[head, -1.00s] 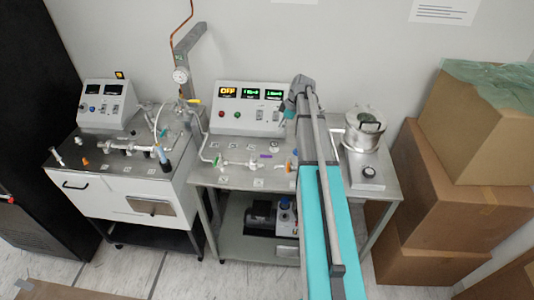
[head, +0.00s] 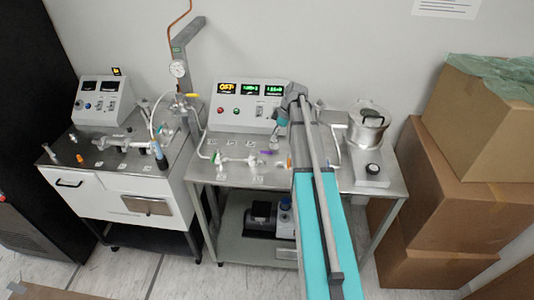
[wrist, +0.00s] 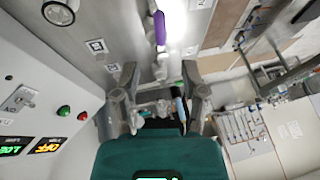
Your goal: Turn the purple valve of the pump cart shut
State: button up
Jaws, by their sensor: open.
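The purple valve (head: 266,152) sits on the glass line across the pump cart's steel top (head: 232,178). In the wrist view its long purple handle (wrist: 160,28) shows at the top centre, beyond my fingertips. My gripper (head: 273,146) is open and points down over the cart, close beside the purple valve in the head view. In the wrist view the two fingers of my gripper (wrist: 160,98) stand apart, with glass fittings visible between and beyond them. I see no contact with the valve. My arm hides part of the cart's right side.
A green valve (head: 217,158) and an orange part (head: 289,162) lie along the same line. The control box (head: 243,105) stands behind. A metal pot (head: 368,122) stands at right. A white cabinet cart (head: 118,185) is at left, and cardboard boxes (head: 450,170) are at far right.

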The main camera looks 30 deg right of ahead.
aim_at(262, 153)
jog(key=shift+b+x, duration=3)
jog(key=shift+x, duration=0.65)
grip_shut()
